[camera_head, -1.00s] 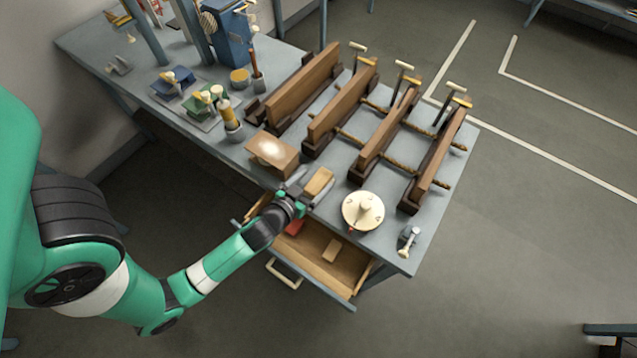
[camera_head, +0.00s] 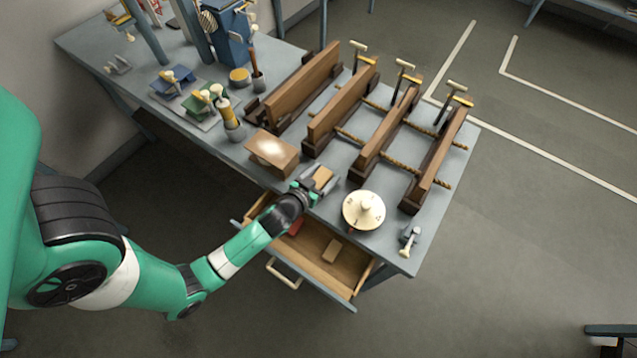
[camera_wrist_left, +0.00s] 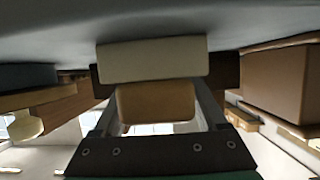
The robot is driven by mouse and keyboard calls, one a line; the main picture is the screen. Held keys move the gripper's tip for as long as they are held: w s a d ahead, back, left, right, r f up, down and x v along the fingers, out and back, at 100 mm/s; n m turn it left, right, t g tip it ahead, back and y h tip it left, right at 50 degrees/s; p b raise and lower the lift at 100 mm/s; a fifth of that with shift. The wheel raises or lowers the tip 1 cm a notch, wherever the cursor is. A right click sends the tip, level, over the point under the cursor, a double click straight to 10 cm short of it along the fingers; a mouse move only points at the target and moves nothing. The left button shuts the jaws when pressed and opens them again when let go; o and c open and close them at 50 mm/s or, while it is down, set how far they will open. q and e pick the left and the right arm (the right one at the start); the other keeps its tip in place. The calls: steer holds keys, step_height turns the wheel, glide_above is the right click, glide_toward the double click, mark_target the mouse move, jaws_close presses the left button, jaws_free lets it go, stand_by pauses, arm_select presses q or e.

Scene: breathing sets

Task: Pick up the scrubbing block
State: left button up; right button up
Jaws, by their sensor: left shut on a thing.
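The scrubbing block (camera_head: 322,176) is a small tan block at the front edge of the workbench, between the brown box and the round cream dial. My left gripper (camera_head: 317,183) is shut on it, with a finger along each side. In the left wrist view the block's tan body (camera_wrist_left: 155,102) sits between the fingers, with a pale layer (camera_wrist_left: 152,60) on the side toward the grey bench top. I cannot tell whether it still touches the bench. My right gripper is not in view.
The brown box (camera_head: 272,152) stands left of the gripper and the cream dial (camera_head: 364,210) right of it. Long wooden beams in clamps (camera_head: 343,103) lie behind. An open drawer (camera_head: 318,250) sticks out below my left forearm, with small blocks inside.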

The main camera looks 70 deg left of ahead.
mark_target(324, 174)
arm_select(q)
steer(key=shift+c, duration=1.1)
steer(key=shift+r, duration=0.25)
step_height(324, 174, up, 3)
steer(key=shift+d+r+p, duration=0.1)
steer(key=shift+r+p, duration=0.1)
steer(key=shift+p, duration=0.75)
steer(key=d+r+p, duration=0.3)
steer(key=d+p, duration=0.1)
steer(key=d+r+p, duration=0.3)
steer(key=d+p, duration=0.2)
steer(key=d+r+p, duration=0.3)
steer(key=d+p, duration=0.1)
steer(key=shift+s+d+r, duration=0.1)
steer(key=shift+s+d, duration=0.3)
